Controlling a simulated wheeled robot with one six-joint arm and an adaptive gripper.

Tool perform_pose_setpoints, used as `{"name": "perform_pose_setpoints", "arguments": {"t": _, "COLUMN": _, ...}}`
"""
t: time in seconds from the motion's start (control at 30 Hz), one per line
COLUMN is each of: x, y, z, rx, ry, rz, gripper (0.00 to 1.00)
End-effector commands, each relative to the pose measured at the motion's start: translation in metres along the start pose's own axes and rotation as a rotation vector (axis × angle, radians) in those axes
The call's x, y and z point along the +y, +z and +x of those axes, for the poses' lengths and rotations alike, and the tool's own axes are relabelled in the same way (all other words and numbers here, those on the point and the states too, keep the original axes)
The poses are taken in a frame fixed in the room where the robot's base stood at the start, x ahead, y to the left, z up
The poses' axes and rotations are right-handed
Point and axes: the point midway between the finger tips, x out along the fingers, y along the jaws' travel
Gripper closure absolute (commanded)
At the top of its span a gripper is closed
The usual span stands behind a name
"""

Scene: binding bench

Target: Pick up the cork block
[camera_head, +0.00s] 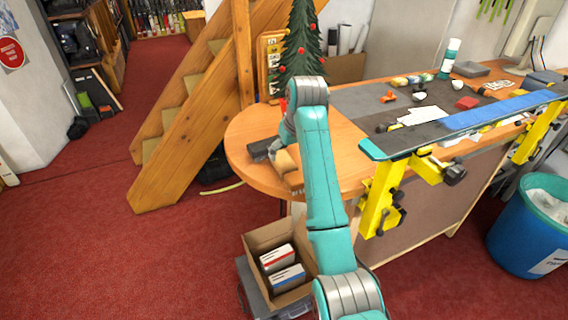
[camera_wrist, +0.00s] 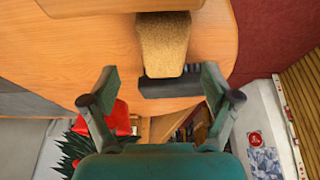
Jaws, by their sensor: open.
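The cork block (camera_wrist: 163,48), tan and speckled, lies on the wooden table top in the wrist view, ahead of my gripper (camera_wrist: 160,77). My gripper is open, with one finger to each side and nothing between them touching either finger. In the head view the cork block (camera_head: 285,161) shows near the rounded left end of the table, partly hidden by my arm.
A black ridged object (camera_wrist: 168,86) lies against the block's near end. A tan box-like thing (camera_wrist: 110,5) is at its far end. The table (camera_head: 246,130) is bare left of them. A yellow-clamped blue-topped rail (camera_head: 450,128) stands right.

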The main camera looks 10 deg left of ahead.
Motion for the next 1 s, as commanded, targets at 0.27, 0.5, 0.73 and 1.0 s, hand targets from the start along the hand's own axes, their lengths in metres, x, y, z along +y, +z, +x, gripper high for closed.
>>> {"name": "perform_pose_setpoints", "arguments": {"t": 0.27, "x": -0.004, "y": -0.001, "z": 0.028, "rx": -0.001, "ry": -0.001, "rz": -0.001, "gripper": 0.12}}
{"name": "perform_pose_setpoints", "arguments": {"t": 0.5, "x": -0.005, "y": -0.002, "z": 0.052, "rx": 0.001, "ry": 0.0, "rz": 0.0, "gripper": 0.12}}
{"name": "perform_pose_setpoints", "arguments": {"t": 0.73, "x": -0.004, "y": -0.002, "z": 0.054, "rx": 0.001, "ry": 0.0, "rz": 0.0, "gripper": 0.12}}
{"name": "perform_pose_setpoints", "arguments": {"t": 1.0, "x": -0.004, "y": -0.001, "z": 0.055, "rx": 0.001, "ry": 0.0, "rz": 0.0, "gripper": 0.12}}
